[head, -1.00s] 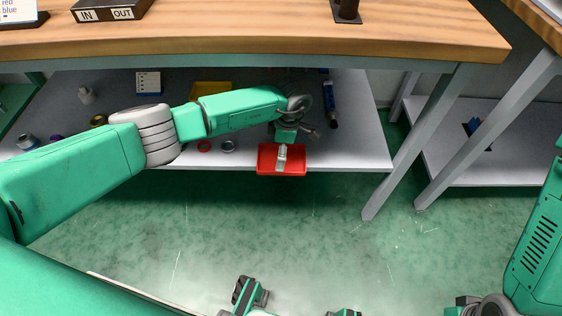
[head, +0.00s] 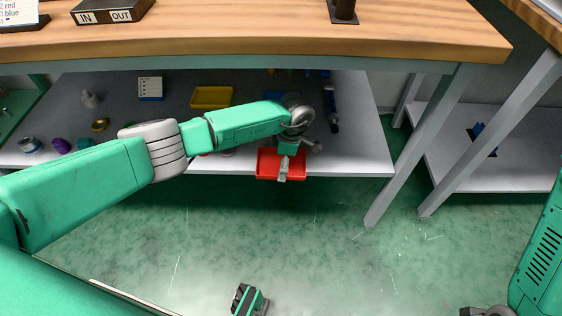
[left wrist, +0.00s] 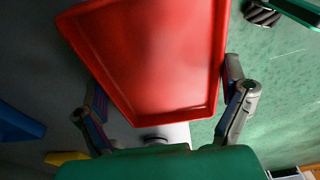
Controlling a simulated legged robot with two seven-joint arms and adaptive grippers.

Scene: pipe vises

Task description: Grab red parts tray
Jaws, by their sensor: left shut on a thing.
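The red parts tray (head: 267,166) is at the front edge of the lower shelf, its near side reaching slightly past the edge. It fills the upper middle of the left wrist view (left wrist: 165,50). My left gripper (head: 285,167) is shut on the tray; its fingers show on both sides of the tray in the wrist view. The wrist hides part of the tray in the head view. I cannot tell whether the tray rests on the shelf or is just lifted.
The wooden bench top (head: 250,38) overhangs the lower shelf (head: 345,155). A yellow tray (head: 211,97) and a dark blue tool (head: 331,105) lie behind on the shelf. A bench leg (head: 415,145) stands to the right. The green floor in front is mostly clear.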

